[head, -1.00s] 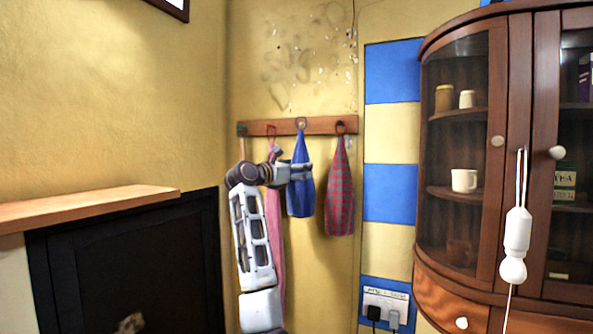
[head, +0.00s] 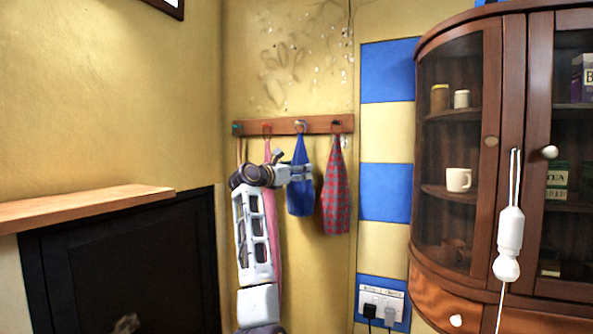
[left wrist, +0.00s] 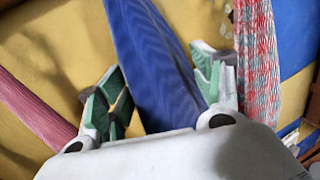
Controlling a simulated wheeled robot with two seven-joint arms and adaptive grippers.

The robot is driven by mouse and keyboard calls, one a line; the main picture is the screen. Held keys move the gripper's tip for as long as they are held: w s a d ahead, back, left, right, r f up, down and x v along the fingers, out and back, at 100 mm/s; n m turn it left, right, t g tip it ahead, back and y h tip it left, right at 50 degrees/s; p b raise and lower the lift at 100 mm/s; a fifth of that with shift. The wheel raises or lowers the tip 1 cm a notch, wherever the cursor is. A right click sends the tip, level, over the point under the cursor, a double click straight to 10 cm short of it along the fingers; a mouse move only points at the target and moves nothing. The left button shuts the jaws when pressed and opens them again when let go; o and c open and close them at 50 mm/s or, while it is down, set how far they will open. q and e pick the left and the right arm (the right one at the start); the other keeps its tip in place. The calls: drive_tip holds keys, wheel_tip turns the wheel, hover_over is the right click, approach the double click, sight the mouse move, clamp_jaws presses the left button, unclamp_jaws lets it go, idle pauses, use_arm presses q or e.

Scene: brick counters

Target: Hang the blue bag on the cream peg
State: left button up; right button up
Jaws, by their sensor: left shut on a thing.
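The blue bag (head: 301,195) hangs tall and narrow in front of the wall rack, its top just under the cream peg (head: 300,126). Whether its loop is around the peg or only in front of it I cannot tell. My left gripper (head: 299,173) is shut on the blue bag at mid-height, reaching in from the left. In the left wrist view the blue bag (left wrist: 150,55) runs between the green-padded fingers of the left gripper (left wrist: 165,90). Its top is out of that view. My right gripper is not in view.
The wooden rack (head: 318,123) also bears a pink cloth (head: 274,235) at left, partly behind my arm, and a red checked cloth (head: 336,190) close at right. A glass-fronted cabinet (head: 507,100) with a hanging white pull (head: 510,230) stands right. A mantel shelf (head: 85,206) juts out left.

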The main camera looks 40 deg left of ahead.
use_arm(q)
drive_tip(key=shift+w+f, duration=0.15)
drive_tip(key=shift+f, duration=0.05)
idle(0.6)
drive_tip(key=o, duration=1.1)
drive_tip(key=s, duration=1.2)
drive_tip(key=shift+f, duration=0.3)
drive_tip(key=shift+f, duration=0.1)
